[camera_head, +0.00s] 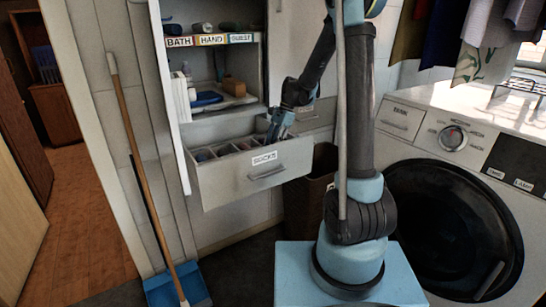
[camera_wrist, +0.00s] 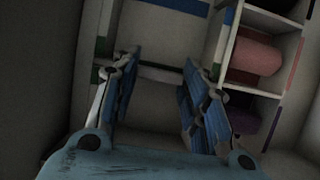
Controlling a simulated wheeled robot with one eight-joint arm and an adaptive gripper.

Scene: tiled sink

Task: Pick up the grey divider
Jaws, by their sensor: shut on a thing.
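My gripper (camera_head: 272,136) reaches down into the back right part of the open drawer (camera_head: 225,185) labelled SOCKS. In the wrist view, its two blue-padded fingers (camera_wrist: 160,68) stand apart, one on each side of a pale grey bar. This bar looks like the grey divider (camera_wrist: 160,75), spanning between the fingertips, and the gripper is shut on it. The view is dark, so its ends and lower part are hard to make out. In the head view the divider is hidden by the gripper and the drawer front.
Pale partitions (camera_wrist: 227,45) form compartments on the right of the wrist view, with a pink roll (camera_wrist: 255,57) and a purple roll (camera_wrist: 243,118). A cabinet shelf (camera_head: 225,104) sits above the drawer. A washing machine (camera_head: 455,150) stands right and a broom (camera_head: 140,165) leans left.

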